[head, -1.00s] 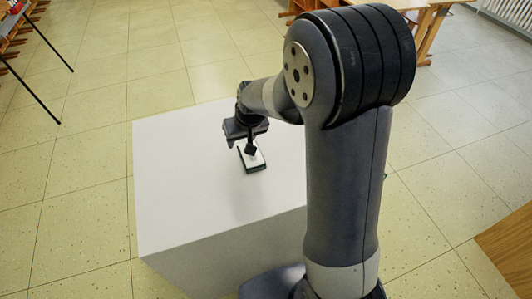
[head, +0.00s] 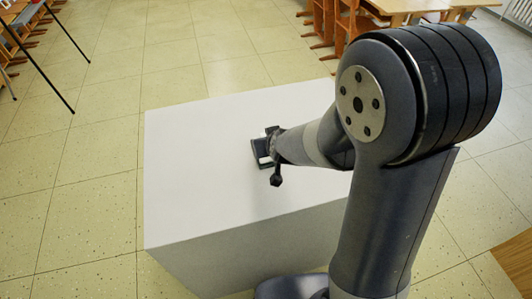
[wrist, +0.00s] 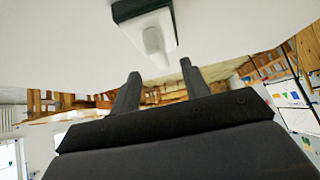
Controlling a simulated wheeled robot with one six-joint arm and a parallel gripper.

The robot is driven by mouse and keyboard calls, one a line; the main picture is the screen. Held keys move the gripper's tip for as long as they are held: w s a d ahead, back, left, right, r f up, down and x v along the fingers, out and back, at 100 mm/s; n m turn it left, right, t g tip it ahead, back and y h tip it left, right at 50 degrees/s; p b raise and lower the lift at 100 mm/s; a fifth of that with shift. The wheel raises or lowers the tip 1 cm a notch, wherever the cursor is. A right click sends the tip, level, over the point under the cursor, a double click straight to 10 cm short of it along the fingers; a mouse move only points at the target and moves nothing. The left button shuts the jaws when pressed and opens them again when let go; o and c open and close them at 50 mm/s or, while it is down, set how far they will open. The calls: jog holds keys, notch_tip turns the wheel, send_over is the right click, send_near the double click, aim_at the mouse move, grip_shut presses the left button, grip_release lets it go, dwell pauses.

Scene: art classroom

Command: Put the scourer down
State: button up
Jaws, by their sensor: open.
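The scourer (wrist: 146,25), a dark green-edged block with a pale raised part on top, lies on the white table (head: 200,190). In the head view the scourer (head: 258,155) is near the middle of the table top, partly overlapped by the end of my arm. In the wrist view my gripper (wrist: 160,68) shows two dark fingers spread apart with nothing between them. Their tips point toward the scourer and stay apart from it in that picture. In the head view my wrist hides most of the gripper.
The table top is clear around the scourer, with most bare room to its left and front. Wooden chairs (head: 355,22) and desks stand at the back. Thin dark stand legs (head: 45,75) are at the upper left. Tiled floor surrounds the table.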

jog(key=b+x, duration=0.2)
jog(key=x, duration=0.3)
jog(key=shift+w+f, duration=0.1)
jog(key=shift+f, duration=0.05)
jog(key=shift+c, duration=0.4)
grip_shut()
